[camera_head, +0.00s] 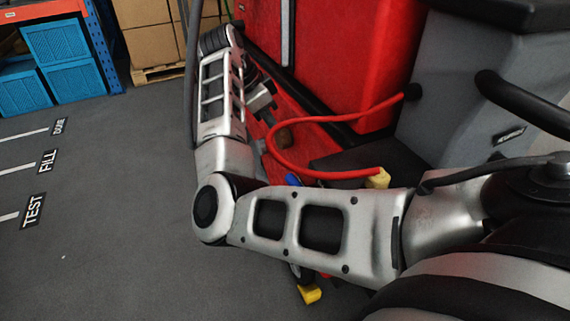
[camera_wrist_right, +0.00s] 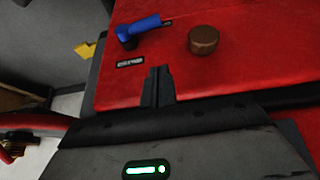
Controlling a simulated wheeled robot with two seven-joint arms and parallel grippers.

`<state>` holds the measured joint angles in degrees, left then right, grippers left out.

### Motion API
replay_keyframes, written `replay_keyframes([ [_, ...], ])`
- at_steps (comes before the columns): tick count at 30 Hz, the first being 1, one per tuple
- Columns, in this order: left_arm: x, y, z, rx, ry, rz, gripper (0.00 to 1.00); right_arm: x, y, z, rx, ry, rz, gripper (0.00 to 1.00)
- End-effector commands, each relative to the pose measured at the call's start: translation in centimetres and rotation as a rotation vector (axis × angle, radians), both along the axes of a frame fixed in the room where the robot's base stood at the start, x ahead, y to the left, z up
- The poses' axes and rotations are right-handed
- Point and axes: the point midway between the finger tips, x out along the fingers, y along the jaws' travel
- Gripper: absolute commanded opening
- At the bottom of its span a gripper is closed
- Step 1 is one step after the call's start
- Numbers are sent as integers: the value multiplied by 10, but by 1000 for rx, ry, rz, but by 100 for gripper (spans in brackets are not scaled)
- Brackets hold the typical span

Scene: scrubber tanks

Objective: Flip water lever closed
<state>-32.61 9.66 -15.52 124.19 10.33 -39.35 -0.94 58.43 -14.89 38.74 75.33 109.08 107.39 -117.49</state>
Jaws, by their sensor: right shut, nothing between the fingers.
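The blue water lever (camera_wrist_right: 140,27) sits on the red body of the scrubber (camera_wrist_right: 250,75) in the right wrist view, pointing right from its dark pivot. In the head view a small part of the blue lever (camera_head: 292,179) shows just behind my arm, beside the red hose. My right gripper (camera_wrist_right: 158,72) is shut and empty. In the wrist view its fingertips appear below the lever and the label, apart from the lever. My left gripper is out of view.
A brown round cap (camera_wrist_right: 203,40) is right of the lever, and a small label (camera_wrist_right: 130,62) is below it. A red hose (camera_head: 330,119) loops across the machine to a yellow part (camera_head: 378,178). Open grey floor (camera_head: 110,230) lies left. Blue crates (camera_head: 60,60) stand farther back.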

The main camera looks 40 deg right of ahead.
Motion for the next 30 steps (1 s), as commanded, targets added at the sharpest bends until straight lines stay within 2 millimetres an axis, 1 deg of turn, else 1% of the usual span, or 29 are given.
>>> replay_keyframes([
  [1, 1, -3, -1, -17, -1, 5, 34, 1, 8, -7, 50, 4, 8, 0],
  [4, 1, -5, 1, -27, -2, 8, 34, 1, 13, -9, 85, 9, 15, 0],
  [12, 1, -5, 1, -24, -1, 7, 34, 0, 12, -9, 81, 9, 12, 0],
  [14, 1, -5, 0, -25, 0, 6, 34, -1, 11, -11, 80, 10, 11, 0],
  [17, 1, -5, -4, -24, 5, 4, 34, -2, 7, -21, 79, 11, 10, 0],
  [22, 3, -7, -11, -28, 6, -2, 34, -8, -3, -51, 78, 12, 10, 0],
  [28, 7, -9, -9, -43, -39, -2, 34, -15, -18, -92, 77, 12, 9, 0],
  [30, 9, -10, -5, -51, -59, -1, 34, -17, -22, -104, 77, 11, 8, 0],
])
